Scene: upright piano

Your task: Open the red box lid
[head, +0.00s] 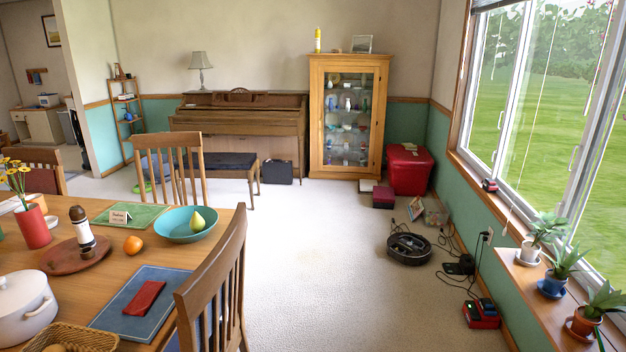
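A large red box (409,174) stands on the carpet at the back right, between the glass cabinet and the window wall. Its red lid (408,152) appears shut, with something small and pale on top. A smaller dark red box (383,197) sits on the floor just in front of it. Neither of my grippers shows in the head view. The large box is across the room from me.
Open carpet (310,260) runs down the middle. The dining table (225,222) and a wooden chair (215,290) stand at left. A robot vacuum (409,249), cables and a red charger (481,314) lie along the right wall, below a plant shelf (530,283). A wooden glass cabinet (314,120) stands behind.

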